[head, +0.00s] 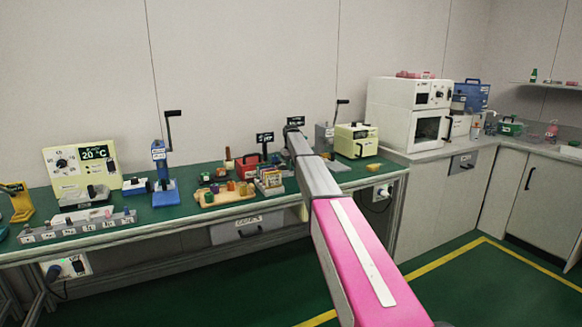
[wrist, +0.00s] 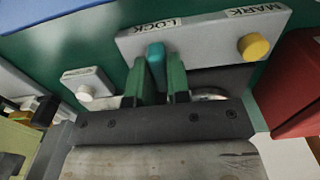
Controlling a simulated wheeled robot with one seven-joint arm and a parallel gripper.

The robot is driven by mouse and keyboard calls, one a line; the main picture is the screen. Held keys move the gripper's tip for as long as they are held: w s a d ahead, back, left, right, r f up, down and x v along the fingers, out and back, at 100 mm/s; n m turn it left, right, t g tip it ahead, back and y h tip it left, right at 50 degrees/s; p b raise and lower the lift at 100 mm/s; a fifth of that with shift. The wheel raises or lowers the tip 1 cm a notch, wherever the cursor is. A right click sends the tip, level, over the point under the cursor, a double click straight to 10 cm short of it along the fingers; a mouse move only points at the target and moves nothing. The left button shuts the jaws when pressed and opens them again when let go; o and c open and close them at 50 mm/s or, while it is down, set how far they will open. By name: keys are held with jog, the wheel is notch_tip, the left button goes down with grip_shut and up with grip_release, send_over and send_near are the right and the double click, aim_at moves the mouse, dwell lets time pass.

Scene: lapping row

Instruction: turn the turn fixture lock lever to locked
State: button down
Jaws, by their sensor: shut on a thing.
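In the wrist view a teal lock lever (wrist: 156,60) stands out from a grey plate (wrist: 210,36) with a LOCK label beside it. My gripper (wrist: 160,75) has two green fingers, one on each side of the lever, and is shut on it. The lever's lower part is hidden between the fingers. The same plate has a MARK label and a yellow knob (wrist: 253,47) at its right end. In the head view my arm reaches to the back of the green bench, and it hides the lever and most of my gripper.
A smaller plate with a white knob (wrist: 85,92) is left of my fingers, and a red block (wrist: 290,85) is close on the right. In the head view a pale green box (head: 356,141) stands right of my arm and a wooden tray (head: 226,196) stands left.

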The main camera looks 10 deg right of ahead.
jog(key=c, duration=1.1)
grip_release()
notch_tip(320, 180, up, 11)
jog(key=shift+f, duration=0.1)
